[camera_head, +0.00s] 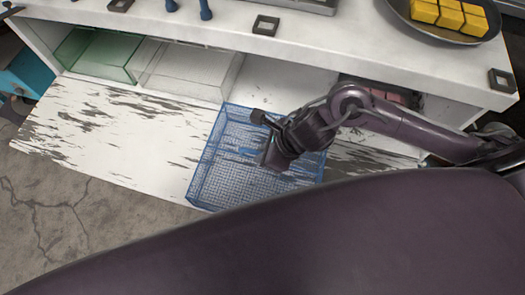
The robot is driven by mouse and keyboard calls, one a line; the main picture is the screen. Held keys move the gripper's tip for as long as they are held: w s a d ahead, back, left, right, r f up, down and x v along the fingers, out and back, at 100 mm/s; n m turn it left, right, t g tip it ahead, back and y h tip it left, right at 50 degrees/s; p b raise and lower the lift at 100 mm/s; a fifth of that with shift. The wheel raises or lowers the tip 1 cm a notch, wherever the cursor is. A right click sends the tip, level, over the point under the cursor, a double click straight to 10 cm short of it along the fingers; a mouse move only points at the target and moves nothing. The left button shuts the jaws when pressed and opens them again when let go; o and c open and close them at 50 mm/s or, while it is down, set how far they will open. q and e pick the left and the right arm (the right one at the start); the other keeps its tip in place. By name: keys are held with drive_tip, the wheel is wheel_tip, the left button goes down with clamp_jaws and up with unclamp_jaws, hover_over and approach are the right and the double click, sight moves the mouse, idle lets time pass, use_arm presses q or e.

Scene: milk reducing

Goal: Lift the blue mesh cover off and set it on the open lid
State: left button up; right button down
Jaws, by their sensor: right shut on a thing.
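The blue mesh cover (225,177) is a box-shaped wire mesh lying over the open lid (110,125), a worn white panel with dark flaking patches. My right gripper (268,150) comes in from the right and is shut on the blue mesh cover near its upper middle. The gripper and forearm hide part of the cover's right side. I cannot tell whether the cover touches the lid. My left gripper is not in view.
Inside the white cabinet are a green clear bin (98,55), a clear bin (190,70) and a pinkish thing (392,95) partly behind my right arm. A pan (408,18) with yellow blocks (450,17) stands on the top. The lid's left part is bare.

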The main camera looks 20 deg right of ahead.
drive_tip(key=c, duration=1.4)
unclamp_jaws()
drive_tip(key=v, duration=0.7)
drive_tip(key=shift+s+d+r, duration=0.1)
drive_tip(key=shift+d+r, duration=0.15)
drive_tip(key=shift+r, duration=0.1)
drive_tip(key=shift+s, duration=0.1)
